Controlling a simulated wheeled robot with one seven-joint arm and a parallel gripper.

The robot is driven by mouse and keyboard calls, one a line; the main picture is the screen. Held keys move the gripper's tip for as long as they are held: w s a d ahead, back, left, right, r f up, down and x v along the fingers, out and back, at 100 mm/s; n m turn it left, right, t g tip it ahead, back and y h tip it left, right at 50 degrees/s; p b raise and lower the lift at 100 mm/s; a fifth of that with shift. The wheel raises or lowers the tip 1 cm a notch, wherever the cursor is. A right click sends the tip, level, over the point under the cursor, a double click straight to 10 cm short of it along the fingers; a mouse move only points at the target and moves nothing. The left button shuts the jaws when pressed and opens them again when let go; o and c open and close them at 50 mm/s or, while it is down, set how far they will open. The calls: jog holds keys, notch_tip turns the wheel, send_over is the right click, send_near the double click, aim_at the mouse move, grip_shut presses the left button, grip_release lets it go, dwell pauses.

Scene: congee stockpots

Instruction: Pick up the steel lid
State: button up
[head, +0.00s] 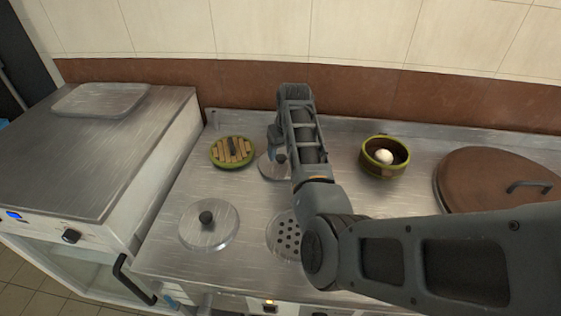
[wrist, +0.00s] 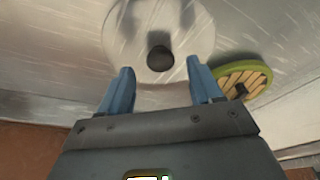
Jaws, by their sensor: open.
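A round steel lid with a dark knob lies flat on the steel counter, partly hidden behind my arm in the head view (head: 268,171). The lid also shows in the wrist view (wrist: 186,42), its dark knob beyond my fingertips. My gripper (wrist: 160,82) is open and empty, with its two blue fingers spread apart on either side of the knob's line. In the head view my gripper (head: 274,149) is mostly hidden by my arm, at the lid's far side. A second steel lid (head: 225,225) with a dark knob lies nearer the front left.
A green-rimmed slatted wooden lid (head: 222,154) lies close left of the steel lid. A green and brown bowl (head: 376,172) holding a white round thing stands to the right. A large brown lid (head: 475,180) is far right. A perforated drain plate (head: 280,240) is in front.

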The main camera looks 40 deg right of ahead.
jog(key=shift+x, duration=1.25)
jog(key=shift+c, duration=0.3)
jog(key=c, duration=1.1)
jog(key=shift+r, duration=0.15)
